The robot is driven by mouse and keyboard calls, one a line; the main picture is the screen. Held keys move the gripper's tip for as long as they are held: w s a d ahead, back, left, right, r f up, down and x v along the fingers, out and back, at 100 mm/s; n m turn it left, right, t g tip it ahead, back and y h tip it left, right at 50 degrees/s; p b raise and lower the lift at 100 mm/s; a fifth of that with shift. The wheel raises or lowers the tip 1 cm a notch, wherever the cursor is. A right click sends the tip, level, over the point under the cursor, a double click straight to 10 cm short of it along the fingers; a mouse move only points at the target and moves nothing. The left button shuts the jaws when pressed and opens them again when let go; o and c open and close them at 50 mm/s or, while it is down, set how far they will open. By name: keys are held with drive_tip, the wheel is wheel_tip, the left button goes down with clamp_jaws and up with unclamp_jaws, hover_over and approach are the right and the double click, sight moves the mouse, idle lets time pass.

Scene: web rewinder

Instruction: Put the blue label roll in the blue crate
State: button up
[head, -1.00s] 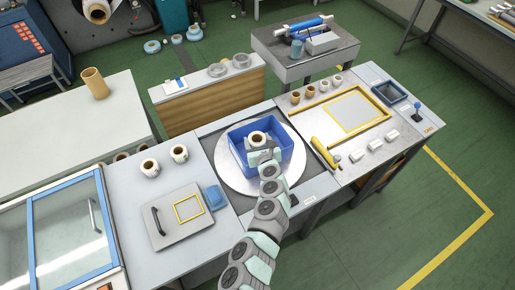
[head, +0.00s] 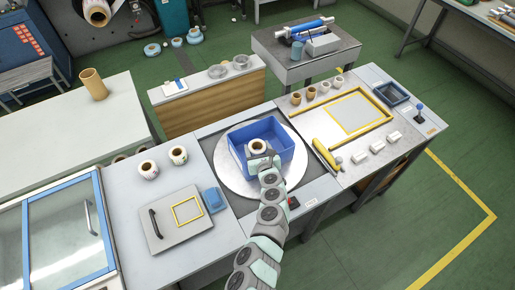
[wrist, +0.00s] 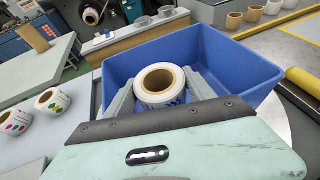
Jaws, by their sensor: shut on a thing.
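The label roll (head: 258,146), white with a brown core, shows blue print on its side in the wrist view (wrist: 160,86). My gripper (head: 260,157) is shut on it, with one grey finger on each side in the wrist view (wrist: 164,95). The blue crate (head: 291,158) is open at the top and stands on a round white turntable. The roll is upright and within the crate's walls as seen from above. Its underside is hidden, so I cannot tell whether it touches the crate floor. The crate also fills the middle of the wrist view (wrist: 245,70).
Two white rolls (head: 163,162) with coloured dots stand on the left bench beside a handled plate (head: 174,219). A yellow-handled tool (head: 326,155) lies right of the turntable (head: 233,183). Several cores (head: 310,93) stand behind a yellow frame on the right bench.

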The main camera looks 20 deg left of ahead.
drive_tip(key=o, duration=1)
drive_tip(key=shift+s+f, duration=0.1)
drive_tip(key=shift+f, duration=0.3)
drive_tip(key=o, duration=0.5)
drive_tip(key=shift+f, duration=0.15)
drive_tip(key=shift+r, duration=0.2)
drive_tip(key=shift+w+r+p+v, duration=0.15)
drive_tip(key=shift+p+v, duration=0.25)
drive_tip(key=shift+v, duration=1.7)
drive_tip(key=shift+r+p+v, duration=0.25)
drive_tip(key=shift+p+v, duration=0.15)
drive_tip(key=shift+v, duration=1.75)
drive_tip(key=shift+w+r+p+v, duration=0.15)
drive_tip(key=shift+p+v, duration=0.25)
drive_tip(key=shift+v, duration=1.7)
drive_tip(key=shift+a, duration=0.1)
